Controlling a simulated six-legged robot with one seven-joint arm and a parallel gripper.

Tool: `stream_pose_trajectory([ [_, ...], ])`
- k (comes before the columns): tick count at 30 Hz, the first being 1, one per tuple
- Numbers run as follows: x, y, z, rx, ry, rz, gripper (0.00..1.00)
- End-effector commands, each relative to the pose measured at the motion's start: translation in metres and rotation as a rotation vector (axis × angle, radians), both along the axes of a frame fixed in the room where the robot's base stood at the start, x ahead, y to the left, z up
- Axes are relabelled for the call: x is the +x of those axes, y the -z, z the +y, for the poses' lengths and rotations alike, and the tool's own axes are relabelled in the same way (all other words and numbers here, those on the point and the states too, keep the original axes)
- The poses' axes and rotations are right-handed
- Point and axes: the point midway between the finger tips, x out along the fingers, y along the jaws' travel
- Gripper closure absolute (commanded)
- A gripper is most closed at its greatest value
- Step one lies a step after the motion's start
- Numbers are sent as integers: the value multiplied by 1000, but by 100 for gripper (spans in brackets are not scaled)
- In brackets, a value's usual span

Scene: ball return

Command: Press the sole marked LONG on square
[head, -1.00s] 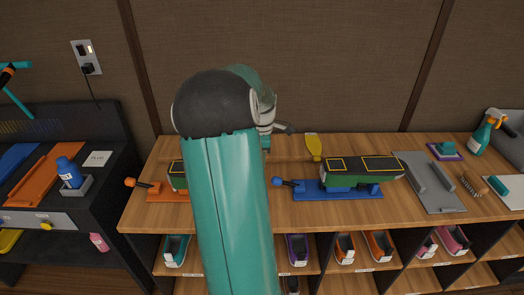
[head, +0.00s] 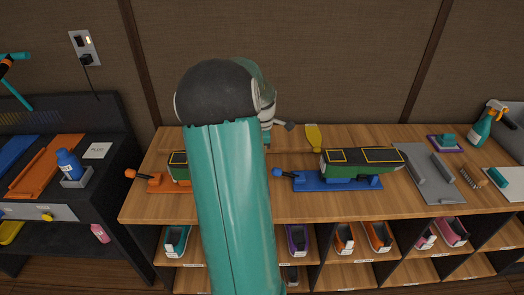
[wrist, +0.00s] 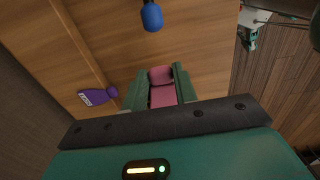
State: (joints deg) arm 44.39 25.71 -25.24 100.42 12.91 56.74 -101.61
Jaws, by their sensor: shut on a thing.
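In the wrist view my gripper (wrist: 160,85) has its two green fingers closed on a pink thing (wrist: 162,95); no marking on it is readable. In the head view my arm hides the gripper. A purple sole-shaped piece with a white label (wrist: 95,97) lies left of the fingers, its lettering too small to read. A green shoe form with yellow outlines (head: 360,160) sits on a blue press base (head: 330,182) with a blue knob (head: 277,172); a blue knob also shows in the wrist view (wrist: 152,16). An orange press (head: 165,186) is partly hidden by my arm.
A yellow sole-shaped piece (head: 313,136) stands at the bench's back. A grey plate (head: 428,172), brush (head: 472,177) and spray bottle (head: 482,128) are at right.

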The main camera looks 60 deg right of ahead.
Motion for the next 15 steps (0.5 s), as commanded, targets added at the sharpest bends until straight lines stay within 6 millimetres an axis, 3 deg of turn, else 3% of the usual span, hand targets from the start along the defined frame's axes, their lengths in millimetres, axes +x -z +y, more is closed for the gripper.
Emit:
stream_pose_trajectory([
  [7, 0, 5, 0, 0, 1, 0, 92],
  [8, 0, 4, 0, 0, 1, 0, 66],
  [11, 0, 4, 0, 0, 1, 0, 46],
  [15, 0, 4, 0, 0, 1, 0, 46],
])
